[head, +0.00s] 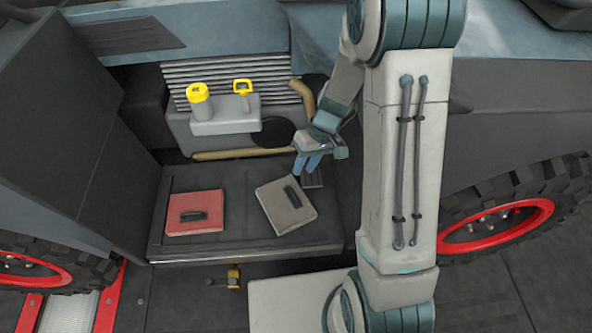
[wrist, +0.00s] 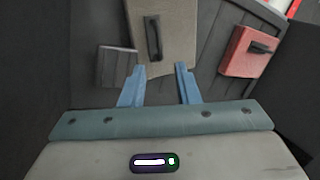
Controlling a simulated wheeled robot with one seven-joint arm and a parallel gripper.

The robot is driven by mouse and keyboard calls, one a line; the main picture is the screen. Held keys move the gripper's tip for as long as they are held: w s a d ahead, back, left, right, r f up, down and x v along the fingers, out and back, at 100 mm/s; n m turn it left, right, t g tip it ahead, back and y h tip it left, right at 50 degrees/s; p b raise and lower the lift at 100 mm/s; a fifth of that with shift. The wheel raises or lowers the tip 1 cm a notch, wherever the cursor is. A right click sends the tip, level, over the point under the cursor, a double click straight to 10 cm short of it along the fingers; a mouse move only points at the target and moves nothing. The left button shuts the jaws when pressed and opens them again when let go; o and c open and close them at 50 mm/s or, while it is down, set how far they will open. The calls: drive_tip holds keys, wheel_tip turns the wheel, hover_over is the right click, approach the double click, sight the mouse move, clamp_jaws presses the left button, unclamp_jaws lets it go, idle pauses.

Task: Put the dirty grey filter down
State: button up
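The dirty grey filter (head: 287,205) is a flat grey-brown block with a dark handle on top. It lies slightly turned on a dark ribbed shelf (head: 235,240). My gripper (head: 306,172) is above the shelf, at the filter's back right corner in the head view. In the wrist view, its two blue fingers (wrist: 164,70) are spread apart with nothing gripped between them. The grey filter (wrist: 178,35) is just beyond the fingertips there, its handle clear of them. Its far end is cut off by the top of the wrist view.
A red filter (head: 195,212) lies on the shelf left of the grey one; it also shows in the wrist view (wrist: 250,52). A small grey ribbed plate (wrist: 117,66) is beside the fingers. Behind stand a yellow-capped reservoir (head: 225,115), hose and radiator. A dark panel (head: 75,140) bounds the left.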

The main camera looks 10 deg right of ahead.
drive_tip(key=s+d+r+m+t+h, duration=0.1)
drive_tip(key=s+d+r+m+h, duration=0.1)
drive_tip(key=s+r, duration=0.5)
drive_tip(key=s+d+r+m+t+h, duration=0.1)
drive_tip(key=s+d+r, duration=0.2)
drive_tip(key=s+r, duration=0.4)
wheel_tip(320, 180, up, 2)
drive_tip(key=shift+s+d+m+t+h, duration=0.15)
drive_tip(key=shift+s+m+t+h, duration=0.15)
drive_tip(key=shift+s+m+h, duration=0.1)
